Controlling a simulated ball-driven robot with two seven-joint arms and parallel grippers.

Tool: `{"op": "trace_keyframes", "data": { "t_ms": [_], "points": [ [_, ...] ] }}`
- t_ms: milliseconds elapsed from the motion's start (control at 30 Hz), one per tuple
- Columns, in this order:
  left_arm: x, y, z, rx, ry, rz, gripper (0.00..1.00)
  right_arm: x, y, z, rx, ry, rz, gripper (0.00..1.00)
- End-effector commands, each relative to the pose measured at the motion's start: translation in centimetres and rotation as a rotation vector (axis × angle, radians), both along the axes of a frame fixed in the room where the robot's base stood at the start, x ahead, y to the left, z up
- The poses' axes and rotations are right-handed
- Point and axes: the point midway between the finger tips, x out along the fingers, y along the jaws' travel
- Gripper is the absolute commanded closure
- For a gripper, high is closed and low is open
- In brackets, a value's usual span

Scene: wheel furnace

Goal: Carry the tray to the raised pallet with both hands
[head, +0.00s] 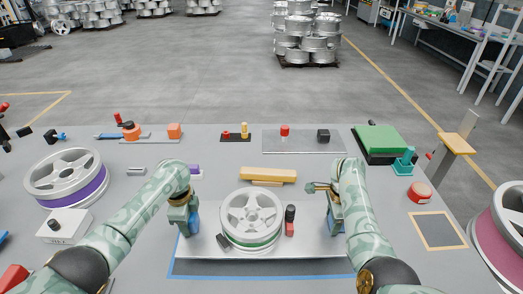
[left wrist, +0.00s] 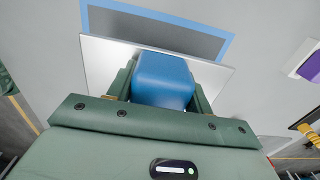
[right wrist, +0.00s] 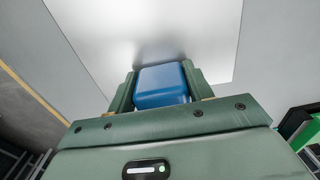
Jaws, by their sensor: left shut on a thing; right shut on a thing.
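The silver tray (head: 312,241) is at the front middle of the bench, partly over a dark mat with a blue border (head: 262,269). A silver wheel with a green band (head: 251,218) lies on it. My left gripper (head: 188,226) is shut on the blue handle (left wrist: 163,80) at the tray's left end. My right gripper (head: 335,220) is shut on the blue handle (right wrist: 161,86) at its right end. I cannot tell how far the tray is above the bench. I cannot tell which thing is the raised pallet.
A yellow block (head: 268,174) is just behind the tray. A grey plate (head: 303,148) with small parts lies farther back. A green block (head: 378,138) and a red button (head: 420,191) are at right. A purple-banded wheel (head: 66,177) is at left.

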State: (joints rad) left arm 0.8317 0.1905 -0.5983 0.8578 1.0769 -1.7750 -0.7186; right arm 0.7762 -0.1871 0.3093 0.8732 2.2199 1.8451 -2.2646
Motion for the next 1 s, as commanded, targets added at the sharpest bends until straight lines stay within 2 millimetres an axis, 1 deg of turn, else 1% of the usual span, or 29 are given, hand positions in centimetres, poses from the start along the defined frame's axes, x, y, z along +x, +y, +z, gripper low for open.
{"op": "trace_keyframes", "data": {
  "t_ms": [267,467,733,1000],
  "points": [
    [-0.1,-0.2,0.9,-0.005,-0.004,-0.002,0.95,-0.1,-0.1,0.8,-0.004,-0.003,0.002,0.95],
    [-0.8,-0.1,2.6,-0.002,-0.006,-0.002,0.95,-0.8,0.0,2.6,-0.001,-0.006,0.001,0.95],
    [-2.0,-0.1,5.6,-0.003,-0.005,-0.003,0.95,-2.0,0.0,5.5,-0.003,-0.004,0.002,0.95],
    [-2.7,-0.1,7.2,-0.004,-0.004,-0.001,0.95,-2.7,0.0,7.1,-0.003,-0.003,0.003,0.95]
  ]
}}
